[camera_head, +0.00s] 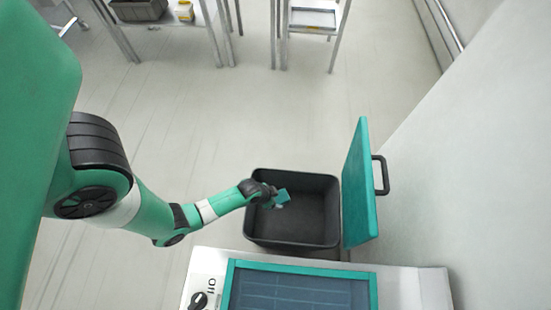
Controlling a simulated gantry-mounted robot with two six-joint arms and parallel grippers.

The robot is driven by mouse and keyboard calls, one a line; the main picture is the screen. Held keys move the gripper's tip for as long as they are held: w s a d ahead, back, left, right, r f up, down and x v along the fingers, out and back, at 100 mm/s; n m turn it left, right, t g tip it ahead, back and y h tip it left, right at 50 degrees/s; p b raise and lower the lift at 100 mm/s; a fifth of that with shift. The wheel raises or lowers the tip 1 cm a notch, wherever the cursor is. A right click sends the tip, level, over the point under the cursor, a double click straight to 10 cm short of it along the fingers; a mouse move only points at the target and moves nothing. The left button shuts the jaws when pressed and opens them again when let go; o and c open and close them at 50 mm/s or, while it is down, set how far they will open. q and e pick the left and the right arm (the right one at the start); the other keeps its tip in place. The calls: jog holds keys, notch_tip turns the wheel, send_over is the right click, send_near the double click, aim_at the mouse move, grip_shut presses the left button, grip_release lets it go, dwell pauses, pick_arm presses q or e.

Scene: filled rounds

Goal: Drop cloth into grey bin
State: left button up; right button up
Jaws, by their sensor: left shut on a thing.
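The grey bin (329,211) stands open on the floor, a dark grey box with an empty-looking inside. My left gripper (273,200) reaches in from the left and is over the left part of the bin's opening. It is shut on a small teal piece, which I take to be the cloth (283,196). A pale bit shows just below it, too small to make out. The gripper covers part of the bin's left rim. How far the cloth is above the bin floor is hard to tell. My right gripper is out of view.
A teal panel with a dark handle (381,175) stands upright at the bin's right side, near the wall. A pale machine top with a teal-framed dark panel (300,290) and a knob (199,301) lies in front. Metal racks stand at the back. The floor between is clear.

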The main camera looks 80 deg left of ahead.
pick_arm(q)
jog(key=o, duration=1.2)
jog(key=shift+o, duration=0.2)
jog(key=p+v, duration=0.8)
jog(key=v, duration=0.3)
jog(key=shift+s+r, duration=0.2)
jog(key=shift+r, duration=0.1)
